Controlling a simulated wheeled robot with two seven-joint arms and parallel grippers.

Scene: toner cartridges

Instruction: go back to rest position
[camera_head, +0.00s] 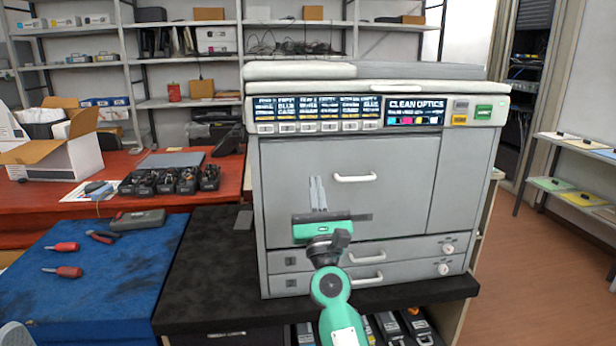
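My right gripper (317,182) is in front of the grey printer (345,215), with its fingers pointing up. Its two grey fingers lie close together, with nothing visible between them. It overlaps the large front door just left of the door's white handle; I cannot tell how far it is from the door. My green and white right arm comes in from the bottom edge. My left gripper is not in view; only a pale rounded part shows at the bottom left corner.
The printer stands on a black cabinet (208,262). Several black cartridges (172,182) and an open cardboard box (70,150) are on the red table (228,180). Screwdrivers and pliers lie on a blue mat (110,278). More cartridges (388,326) sit below the printer. Floor is open at right.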

